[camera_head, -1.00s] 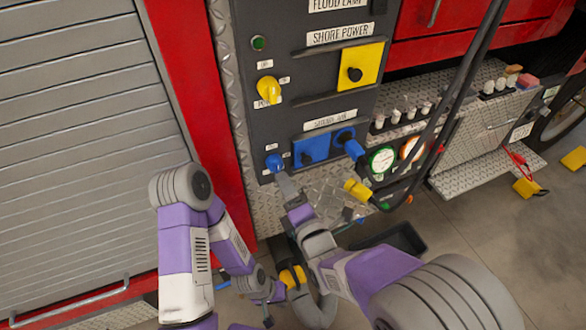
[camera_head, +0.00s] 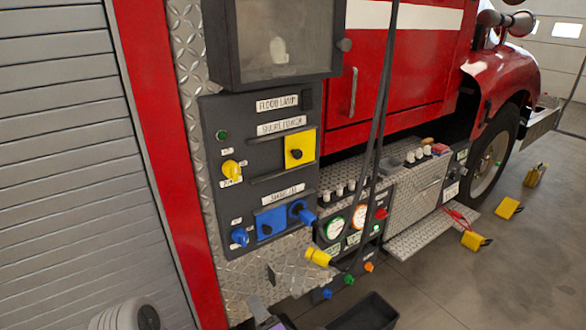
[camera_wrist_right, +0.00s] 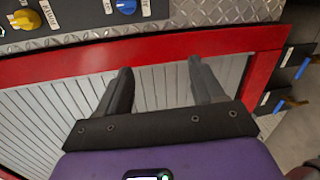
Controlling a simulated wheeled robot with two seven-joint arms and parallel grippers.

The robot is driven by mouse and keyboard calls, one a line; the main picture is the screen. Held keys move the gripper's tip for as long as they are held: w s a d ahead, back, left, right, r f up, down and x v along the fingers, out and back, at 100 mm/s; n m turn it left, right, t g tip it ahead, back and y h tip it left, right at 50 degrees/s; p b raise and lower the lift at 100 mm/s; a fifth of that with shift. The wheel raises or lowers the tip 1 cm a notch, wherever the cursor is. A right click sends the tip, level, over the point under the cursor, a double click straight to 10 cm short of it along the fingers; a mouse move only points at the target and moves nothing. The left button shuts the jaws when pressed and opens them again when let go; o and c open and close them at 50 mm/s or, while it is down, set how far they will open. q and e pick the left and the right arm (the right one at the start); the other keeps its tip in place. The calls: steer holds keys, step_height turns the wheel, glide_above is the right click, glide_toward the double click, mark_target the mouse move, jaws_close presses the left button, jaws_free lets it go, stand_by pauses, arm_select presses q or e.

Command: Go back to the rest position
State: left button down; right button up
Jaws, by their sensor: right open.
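My right gripper (camera_head: 270,278) is at the bottom edge of the head view, low in front of the truck's diamond-plate side; most of it is cut off. In the right wrist view, its two dark fingers (camera_wrist_right: 160,70) are apart with nothing between them. A blue knob (camera_head: 240,237) on the dark control panel (camera_head: 220,195) stands above and left of the gripper, and they are not touching. My left gripper is not in view; a grey rounded joint of my arm (camera_head: 125,315) shows at bottom left.
A yellow plug (camera_head: 318,257) sticks out right of the gripper, beside hanging dark cables (camera_head: 378,120). A black open bin (camera_head: 365,312) stands on the floor below. A fold-out step (camera_head: 430,235) and yellow blocks (camera_head: 508,207) are to the right.

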steer(key=d+f+m+g+h, duration=0.2)
steer(key=d+f+m, duration=0.25)
steer(key=f, duration=0.25)
steer(key=s+d+f+m+g+h, duration=0.1)
steer(key=d+f+m+g, duration=0.1)
steer(key=d+f+m, duration=0.45)
steer(key=d+f+m+g+h, duration=0.2)
steer(key=f+m, duration=0.1)
steer(key=f, duration=0.5)
steer(key=s+d+f+m+g, duration=0.2)
steer(key=s+f+m+g, duration=0.1)
steer(key=s+f+m, duration=0.2)
steer(key=s+d+f+m+g+y, duration=0.1)
steer(key=s+f+m+g, duration=0.3)
steer(key=s+m, duration=0.5)
step_height(320, 180, down, 3)
steer(key=shift+s+d+r, duration=0.2)
steer(key=shift+d, duration=0.3)
